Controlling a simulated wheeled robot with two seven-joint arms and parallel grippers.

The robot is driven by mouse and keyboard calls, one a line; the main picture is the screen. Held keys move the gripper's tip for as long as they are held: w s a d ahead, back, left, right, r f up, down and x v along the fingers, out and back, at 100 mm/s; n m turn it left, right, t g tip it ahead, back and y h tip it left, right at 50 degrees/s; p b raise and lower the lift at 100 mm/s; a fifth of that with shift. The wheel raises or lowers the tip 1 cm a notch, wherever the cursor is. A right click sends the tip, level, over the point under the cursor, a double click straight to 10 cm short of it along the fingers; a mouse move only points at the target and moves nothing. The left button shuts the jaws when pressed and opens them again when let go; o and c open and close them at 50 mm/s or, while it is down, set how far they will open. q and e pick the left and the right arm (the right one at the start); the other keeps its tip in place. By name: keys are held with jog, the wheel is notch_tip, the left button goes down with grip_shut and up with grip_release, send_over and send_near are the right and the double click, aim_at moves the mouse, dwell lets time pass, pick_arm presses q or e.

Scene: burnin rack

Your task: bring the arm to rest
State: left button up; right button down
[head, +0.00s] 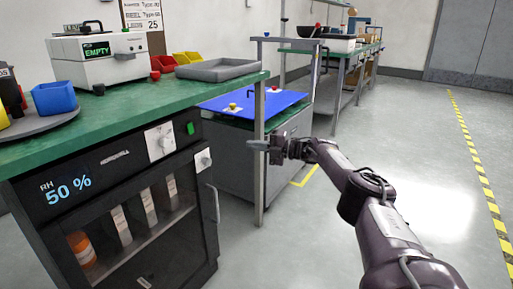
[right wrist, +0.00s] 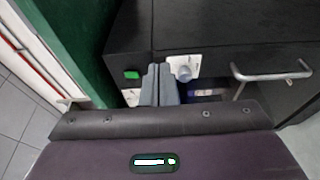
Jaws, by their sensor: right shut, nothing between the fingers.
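My right arm (head: 385,222) reaches in from the lower right of the head view. Its gripper (head: 252,144) is held in the air in front of the blue-topped cart, right of the dark cabinet. In the right wrist view the two grey fingers (right wrist: 160,84) are together, with nothing between them. Beyond them is the dark cabinet front (right wrist: 220,35) with a white knob plate (right wrist: 184,68), a green button (right wrist: 131,75) and a metal handle (right wrist: 272,72). I cannot tell how far the fingertips are from it. My left gripper is not in view.
A green-topped bench (head: 130,108) with a grey tray (head: 218,69) stands at the left. Its dry cabinet (head: 120,205) reads 50 % and holds several items. A cart with a blue mat (head: 265,103) is behind my gripper. The floor (head: 435,150) at the right is open.

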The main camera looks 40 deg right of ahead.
jog(key=shift+d+r, duration=0.15)
jog(key=shift+d, duration=0.15)
